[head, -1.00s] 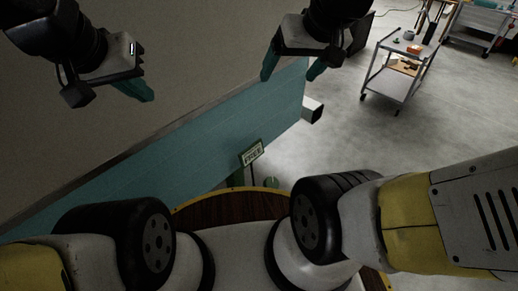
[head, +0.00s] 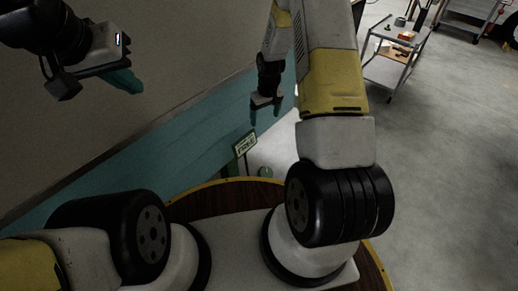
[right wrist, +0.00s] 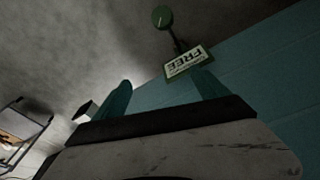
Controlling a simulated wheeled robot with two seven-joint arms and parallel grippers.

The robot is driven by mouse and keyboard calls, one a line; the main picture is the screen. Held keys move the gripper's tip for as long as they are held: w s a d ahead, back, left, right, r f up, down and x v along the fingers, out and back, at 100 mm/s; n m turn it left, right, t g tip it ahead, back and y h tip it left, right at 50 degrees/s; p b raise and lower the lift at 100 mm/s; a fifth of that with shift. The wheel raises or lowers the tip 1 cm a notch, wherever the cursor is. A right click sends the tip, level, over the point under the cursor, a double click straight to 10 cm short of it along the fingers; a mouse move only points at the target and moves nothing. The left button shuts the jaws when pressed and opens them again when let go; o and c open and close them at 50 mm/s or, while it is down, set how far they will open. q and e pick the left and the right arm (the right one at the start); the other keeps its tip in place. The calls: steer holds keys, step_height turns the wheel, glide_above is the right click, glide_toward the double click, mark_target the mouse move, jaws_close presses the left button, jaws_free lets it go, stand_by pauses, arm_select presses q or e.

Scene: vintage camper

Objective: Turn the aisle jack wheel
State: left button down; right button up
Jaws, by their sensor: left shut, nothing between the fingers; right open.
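A green stand with a white sign plate (head: 245,143) stands by the teal camper side, just ahead of my base; the sign also shows in the right wrist view (right wrist: 189,62), reading "FREE". A small round green part (head: 265,172) sits low beside it and also shows in the right wrist view (right wrist: 162,17). I cannot tell whether it is the jack wheel. My right gripper (head: 265,116) is open and empty, with fingers pointing down above the sign, apart from it. My left gripper (head: 128,82) is shut and empty at the upper left, far from the stand.
The teal camper wall (head: 190,140) runs diagonally close behind the stand. A grey trolley (head: 388,70) with small items stands at the upper right. A second trolley (head: 470,12) is farther back. The grey floor at right is clear.

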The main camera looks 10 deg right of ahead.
step_height(320, 180, down, 12)
steer(key=s+n, duration=0.1)
steer(key=s, duration=0.1)
steer(key=n+g, duration=0.1)
steer(key=g, duration=0.1)
glide_above(266, 171)
step_height(266, 171, down, 12)
steer(key=shift+s+a+r, duration=0.1)
steer(key=shift+a+r, duration=0.05)
steer(key=shift+r, duration=0.05)
step_height(266, 171, down, 7)
steer(key=shift+f, duration=0.2)
steer(key=c, duration=1.3)
